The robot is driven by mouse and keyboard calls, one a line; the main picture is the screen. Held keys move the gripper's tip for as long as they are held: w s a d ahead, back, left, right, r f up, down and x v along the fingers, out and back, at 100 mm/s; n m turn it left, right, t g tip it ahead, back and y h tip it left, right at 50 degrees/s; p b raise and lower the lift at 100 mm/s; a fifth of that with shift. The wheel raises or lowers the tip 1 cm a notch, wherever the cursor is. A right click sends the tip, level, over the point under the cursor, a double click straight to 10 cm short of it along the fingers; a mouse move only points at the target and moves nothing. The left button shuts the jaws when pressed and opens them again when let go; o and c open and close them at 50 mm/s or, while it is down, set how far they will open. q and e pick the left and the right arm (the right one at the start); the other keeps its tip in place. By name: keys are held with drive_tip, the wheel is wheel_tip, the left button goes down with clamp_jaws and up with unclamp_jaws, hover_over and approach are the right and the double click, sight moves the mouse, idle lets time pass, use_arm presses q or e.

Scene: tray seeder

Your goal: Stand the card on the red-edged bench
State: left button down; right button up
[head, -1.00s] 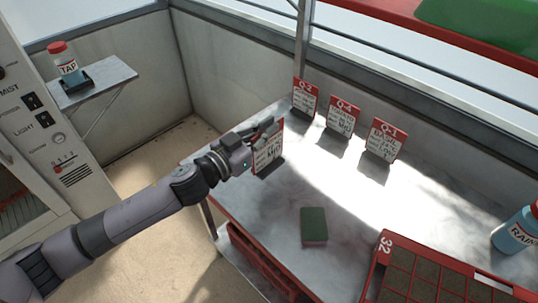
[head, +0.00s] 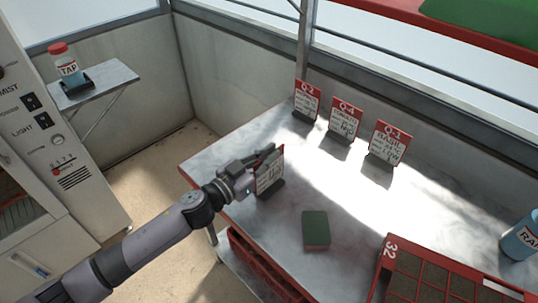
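A white card with a red edge and a dark foot (head: 269,172) is upright at the left end of the bench. The grey-topped bench (head: 235,146) has a red edge along its near left side. My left gripper (head: 263,160) is shut on the card's upper left part, and its fingers hide some of the writing. The dark foot is at or just above the bench top; I cannot tell whether it touches. My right gripper is not in view.
Three red-topped cards, Q-2 (head: 307,100), Q-4 (head: 345,121) and Q-1 (head: 388,144), stand along the back. A green sponge (head: 316,229), a red seed tray (head: 384,263) and a blue bottle (head: 521,238) are on the bench. Its middle is clear.

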sight(254, 167)
use_arm(q)
drive_tip(key=c, duration=1.8)
unclamp_jaws()
drive_tip(key=shift+f, duration=0.1)
drive_tip(key=shift+r, duration=0.2)
drive_tip(key=b+v, duration=0.1)
drive_tip(key=v, duration=0.9)
drive_tip(key=shift+s+a+f, duration=0.1)
drive_tip(key=shift+s+a, duration=0.05)
drive_tip(key=shift+v, duration=0.8)
